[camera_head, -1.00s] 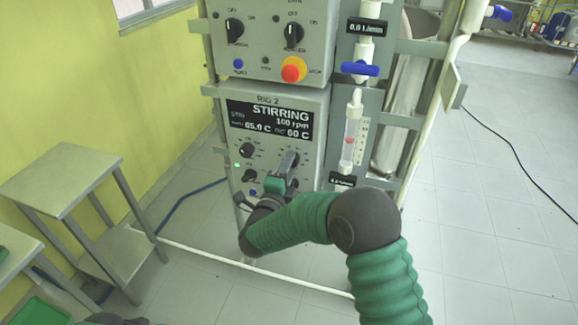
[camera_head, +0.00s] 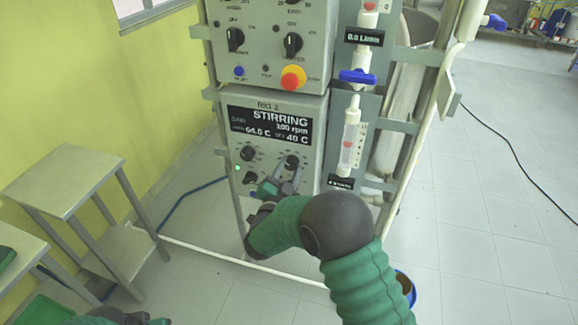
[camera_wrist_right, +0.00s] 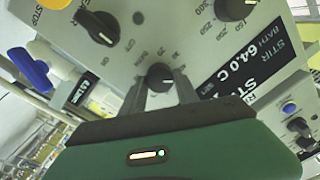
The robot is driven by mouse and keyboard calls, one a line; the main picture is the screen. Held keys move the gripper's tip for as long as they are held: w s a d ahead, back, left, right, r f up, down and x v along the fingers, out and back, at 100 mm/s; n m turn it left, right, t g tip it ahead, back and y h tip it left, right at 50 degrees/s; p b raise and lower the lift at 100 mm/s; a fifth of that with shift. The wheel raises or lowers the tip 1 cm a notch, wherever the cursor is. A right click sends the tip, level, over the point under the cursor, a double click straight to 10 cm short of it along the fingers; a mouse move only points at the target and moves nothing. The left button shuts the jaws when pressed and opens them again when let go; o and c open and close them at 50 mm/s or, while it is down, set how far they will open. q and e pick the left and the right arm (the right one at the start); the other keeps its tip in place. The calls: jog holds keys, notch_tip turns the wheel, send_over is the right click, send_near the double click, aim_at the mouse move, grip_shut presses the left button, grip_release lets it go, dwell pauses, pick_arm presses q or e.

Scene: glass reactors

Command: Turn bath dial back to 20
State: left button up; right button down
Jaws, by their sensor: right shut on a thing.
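The bath dial (camera_wrist_right: 160,75) is a black knob on the grey lower panel of the rig. My right gripper (camera_wrist_right: 160,88) is shut on it, with one finger on each side; in the head view the right gripper (camera_head: 287,178) reaches up to the knob from below. My left gripper (camera_head: 150,321) shows only in part at the bottom left edge.
Another black knob (camera_head: 248,153) sits left of the gripped one. Above are two switches, a red-orange stop button (camera_head: 292,78) and a blue valve handle (camera_head: 358,77). A metal side table (camera_head: 65,172) stands at left.

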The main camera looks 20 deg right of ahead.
jog(key=n+p, duration=0.2)
jog(key=n, duration=0.2)
jog(key=shift+r+n+p, duration=0.1)
jog(key=shift+n+p, duration=0.2)
jog(key=shift+n, duration=0.1)
jog(key=n+p, duration=0.3)
jog(key=n, duration=0.1)
jog(key=shift+a+n+y, duration=0.1)
jog(key=shift+n+y, duration=0.2)
jog(key=n+p, duration=0.3)
jog(key=n, duration=0.2)
jog(key=shift+g, duration=0.3)
jog(key=shift+f+n+p, duration=0.2)
jog(key=shift+n+p, duration=0.8)
jog(key=shift+n, duration=0.8)
jog(key=c, duration=1.2)
grip_release()
jog(key=shift+o, duration=1.4)
jog(key=shift+w, duration=0.15)
